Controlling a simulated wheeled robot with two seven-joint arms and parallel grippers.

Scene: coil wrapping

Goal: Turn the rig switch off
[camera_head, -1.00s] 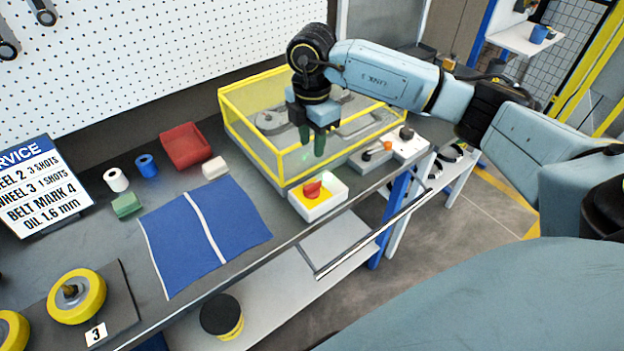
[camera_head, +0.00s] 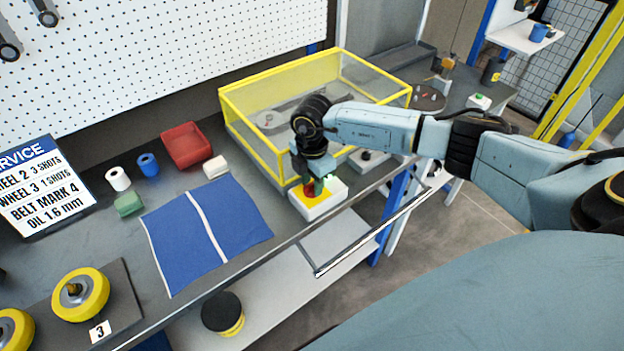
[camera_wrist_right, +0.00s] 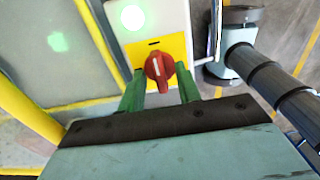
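The rig switch is a white box (camera_head: 322,206) with a yellow plate and a red knob, at the bench's front edge beside the yellow-framed guard. My right gripper (camera_head: 312,187) is down at the knob, hiding part of it in the head view. In the right wrist view the red knob (camera_wrist_right: 160,70) lies between the two green fingertips of my right gripper (camera_wrist_right: 160,74), which stand apart. Whether they touch the knob is unclear. The knob's white line runs nearly up-down, toward a dark mark on the yellow plate (camera_wrist_right: 140,52). My left gripper is out of view.
The clear guard box with a yellow frame (camera_head: 262,90) stands just behind the switch. A front rail (camera_head: 370,235) runs along the bench edge.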

